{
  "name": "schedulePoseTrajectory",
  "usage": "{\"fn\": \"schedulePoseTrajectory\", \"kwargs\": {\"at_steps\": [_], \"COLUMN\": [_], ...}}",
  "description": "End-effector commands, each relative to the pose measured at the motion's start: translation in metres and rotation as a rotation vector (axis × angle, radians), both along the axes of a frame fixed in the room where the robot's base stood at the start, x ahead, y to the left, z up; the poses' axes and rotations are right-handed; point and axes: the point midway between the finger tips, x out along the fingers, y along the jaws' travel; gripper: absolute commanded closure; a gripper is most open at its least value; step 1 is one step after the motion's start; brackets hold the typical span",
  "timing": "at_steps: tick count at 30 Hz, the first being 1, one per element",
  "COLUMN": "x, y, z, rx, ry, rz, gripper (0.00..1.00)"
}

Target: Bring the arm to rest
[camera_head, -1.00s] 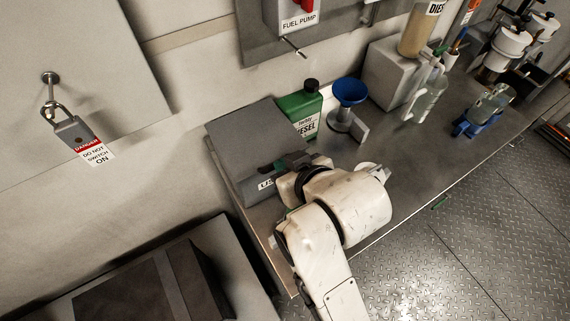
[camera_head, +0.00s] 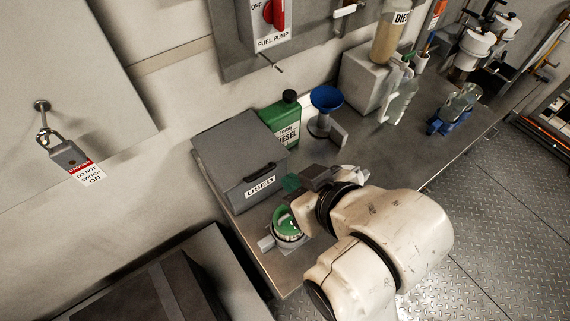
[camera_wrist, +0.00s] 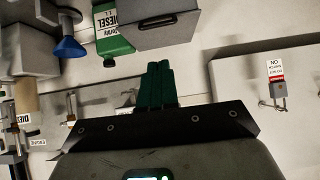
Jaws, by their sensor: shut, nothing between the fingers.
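My white arm reaches in from the lower right in the head view. My gripper (camera_head: 292,183) is above the metal bench (camera_head: 385,162), just right of the grey box labelled USED (camera_head: 245,165). In the wrist view the dark green fingers (camera_wrist: 156,85) lie together, shut with nothing between them. A green-lined round fitting (camera_head: 287,224) in a grey holder stands on the bench below the gripper, apart from it. The arm partly hides the bench's front edge.
A green diesel can (camera_head: 281,122), a blue funnel (camera_head: 326,98) and a light grey block (camera_head: 366,78) stand along the wall. A blue stand with a glass jar (camera_head: 455,108) is farther right. A padlock (camera_head: 66,152) hangs on the left panel. The bench's middle right is clear.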

Motion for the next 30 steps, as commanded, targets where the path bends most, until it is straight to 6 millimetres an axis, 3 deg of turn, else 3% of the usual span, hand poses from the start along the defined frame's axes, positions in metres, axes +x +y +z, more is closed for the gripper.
{"fn": "schedulePoseTrajectory", "kwargs": {"at_steps": [11, 14, 19, 24, 30], "x": [-0.001, -0.003, -0.028, -0.086, -0.156], "y": [-0.007, -0.037, -0.121, -0.195, -0.240], "z": [-0.004, -0.029, -0.099, -0.164, -0.211], "rx": [-0.008, -0.050, -0.144, -0.210, -0.235], "ry": [0.012, 0.073, 0.263, 0.486, 0.693], "rz": [-0.013, -0.075, -0.251, -0.431, -0.577], "gripper": [1.00, 1.00, 1.00, 1.00, 1.00]}}
